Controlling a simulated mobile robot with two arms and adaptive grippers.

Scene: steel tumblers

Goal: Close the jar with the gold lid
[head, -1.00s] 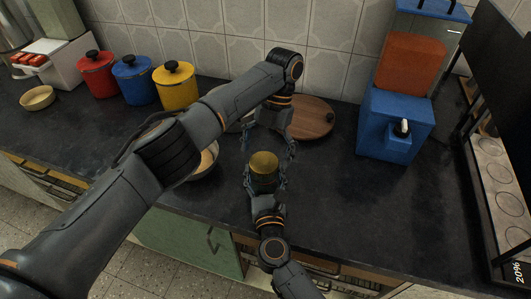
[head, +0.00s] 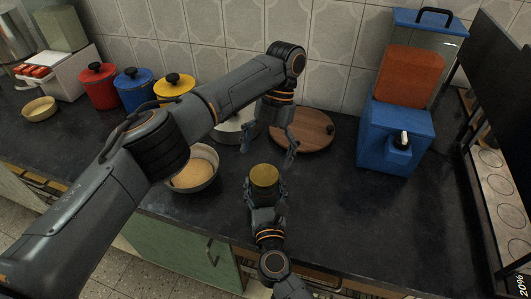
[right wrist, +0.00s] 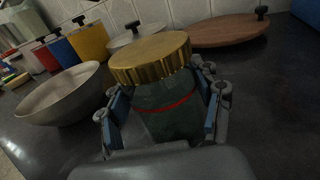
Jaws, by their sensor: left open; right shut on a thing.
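The gold lid (head: 264,174) sits on top of the jar (head: 263,199). In the right wrist view the ribbed gold lid (right wrist: 151,58) covers the mouth of the dark glass jar (right wrist: 170,115), which has a red line around it. Whether the lid is screwed tight cannot be told. My right gripper (head: 266,190) is shut on the jar's body, with a finger on each side, and holds it upright near the counter's front edge. My left gripper (head: 268,150) is open and empty, pointing down just behind the jar, apart from the lid.
A bowl with tan contents (head: 194,172) stands left of the jar. A pan lid (head: 232,130) and a round wooden board (head: 312,130) lie behind. A blue dispenser (head: 397,130) stands at the right. The counter (head: 350,205) right of the jar is clear.

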